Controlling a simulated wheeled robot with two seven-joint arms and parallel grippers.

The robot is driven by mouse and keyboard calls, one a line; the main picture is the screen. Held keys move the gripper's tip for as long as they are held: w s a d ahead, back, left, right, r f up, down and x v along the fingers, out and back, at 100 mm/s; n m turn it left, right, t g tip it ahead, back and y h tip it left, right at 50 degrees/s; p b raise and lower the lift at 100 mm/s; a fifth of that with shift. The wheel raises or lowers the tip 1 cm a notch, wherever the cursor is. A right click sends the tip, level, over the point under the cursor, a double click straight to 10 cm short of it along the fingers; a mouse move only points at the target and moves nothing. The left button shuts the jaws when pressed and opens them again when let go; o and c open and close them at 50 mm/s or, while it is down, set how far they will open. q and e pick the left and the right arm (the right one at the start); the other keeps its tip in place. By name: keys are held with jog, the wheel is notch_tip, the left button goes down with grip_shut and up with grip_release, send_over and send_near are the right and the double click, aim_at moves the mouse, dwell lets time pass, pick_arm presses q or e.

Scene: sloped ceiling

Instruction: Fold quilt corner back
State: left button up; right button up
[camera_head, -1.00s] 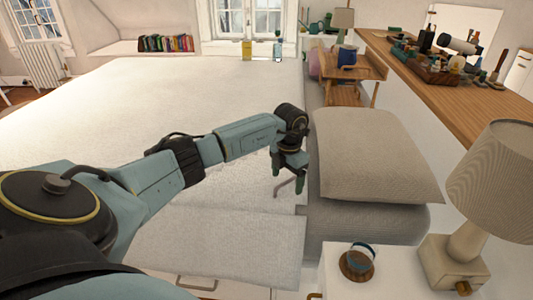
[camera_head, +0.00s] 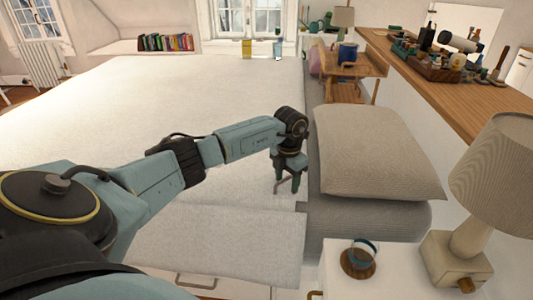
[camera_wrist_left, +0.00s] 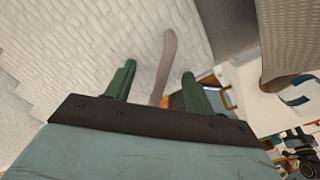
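The white quilt (camera_head: 130,110) covers the bed. Its near part (camera_head: 225,240) lies beyond a straight edge close to my arm; I cannot tell whether that is a fold or a hanging side. My left gripper (camera_head: 286,187) points down over the quilt's right edge, just left of the pillow. In the left wrist view its two green fingers (camera_wrist_left: 158,88) stand apart, with the quilt (camera_wrist_left: 75,50) behind them. A thin grey-brown strip (camera_wrist_left: 166,65) shows between the fingers; I cannot tell what it is or whether they touch it. My right gripper is not in view.
A grey-beige pillow (camera_head: 375,150) lies at the right of the bed. A wooden counter (camera_head: 450,85) with clutter runs along the right. The quilt's far left is clear.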

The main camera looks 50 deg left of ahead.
pick_arm(q)
jog(key=shift+s+f, duration=0.1)
jog(key=shift+f, duration=0.15)
grip_shut()
jog(key=shift+r, duration=0.1)
jog(key=shift+a+r+p, duration=0.15)
jog(key=shift+r+p, duration=0.35)
jog(key=shift+r, duration=0.25)
jog(key=shift+a+r+p, duration=0.15)
jog(key=shift+r+p, duration=0.35)
jog(key=shift+r, duration=0.25)
jog(key=shift+a+r, duration=0.1)
jog(key=shift+a+r+h+p, duration=0.2)
jog(key=shift+r+p, duration=0.2)
jog(key=shift+r, duration=0.2)
jog(key=shift+a+r+h+p, duration=0.1)
jog(key=shift+a+r+p, duration=0.1)
jog(key=shift+r+p, duration=0.3)
jog(key=shift+a+r, duration=0.15)
jog(key=shift+r, duration=0.25)
